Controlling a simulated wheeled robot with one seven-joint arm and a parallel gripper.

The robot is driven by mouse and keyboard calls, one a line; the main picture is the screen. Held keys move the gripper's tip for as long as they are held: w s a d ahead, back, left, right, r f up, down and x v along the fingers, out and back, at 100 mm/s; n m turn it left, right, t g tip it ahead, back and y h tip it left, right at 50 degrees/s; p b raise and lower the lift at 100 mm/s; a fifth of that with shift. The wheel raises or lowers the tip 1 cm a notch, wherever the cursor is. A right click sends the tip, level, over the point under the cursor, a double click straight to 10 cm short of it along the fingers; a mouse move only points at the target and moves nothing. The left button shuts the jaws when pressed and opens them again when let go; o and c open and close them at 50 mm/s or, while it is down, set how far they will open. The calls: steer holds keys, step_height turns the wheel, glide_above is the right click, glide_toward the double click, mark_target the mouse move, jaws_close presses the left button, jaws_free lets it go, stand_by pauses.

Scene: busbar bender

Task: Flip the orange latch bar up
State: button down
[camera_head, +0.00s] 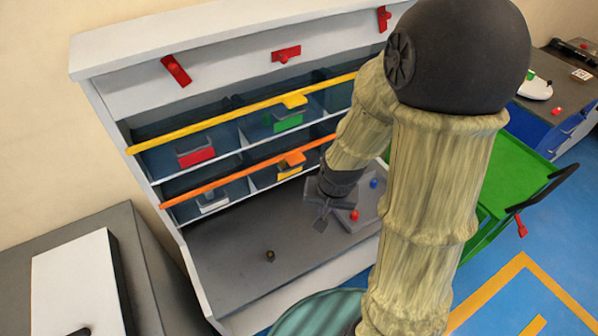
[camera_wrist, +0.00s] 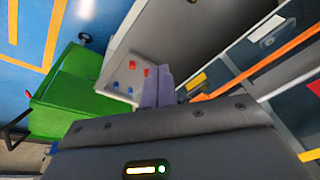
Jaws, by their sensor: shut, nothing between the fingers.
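The orange latch bar (camera_head: 240,175) runs across the front of the lower row of bins, with an orange tab (camera_head: 295,158) on it. It slants upward to the right, and its right end is behind my arm. In the wrist view the orange bar (camera_wrist: 262,63) crosses the right side. My gripper (camera_head: 322,208) is in front of and below the right part of the bar, above the grey work surface, and apart from the bar as far as I can see. In the wrist view its fingers (camera_wrist: 158,90) are together and empty.
A yellow bar (camera_head: 220,120) spans the upper bin row. Red, green and yellow bins sit in the shelves. A panel with red and blue knobs (camera_head: 362,205) lies close to my gripper. A green cart (camera_head: 505,180) stands right. The work surface (camera_head: 235,250) is mostly clear at left.

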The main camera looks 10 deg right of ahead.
mark_target(294, 158)
steer(key=w+a+f+m+t+y+b, duration=0.1)
steer(key=w+f+m+t+y+b, duration=0.1)
steer(key=w+f+m, duration=0.4)
steer(key=w+a+f+m+t+y+b, duration=0.1)
steer(key=w+f+m+y+b, duration=0.1)
steer(key=f+m, duration=0.65)
steer(key=w+d+m+t+b, duration=0.2)
steer(key=w+d+m+t, duration=0.2)
steer(key=m, duration=1)
steer(key=w+t, duration=0.3)
steer(key=w, duration=0.1)
steer(key=shift+w+d+f+t+b, duration=0.3)
steer(key=shift+t, duration=0.1)
steer(key=shift+w, duration=0.1)
steer(key=w+a+p, duration=0.3)
steer(key=w+p, duration=0.1)
steer(key=w, duration=0.4)
steer(key=shift+w+r+p, duration=0.3)
steer(key=shift+w+p, duration=0.1)
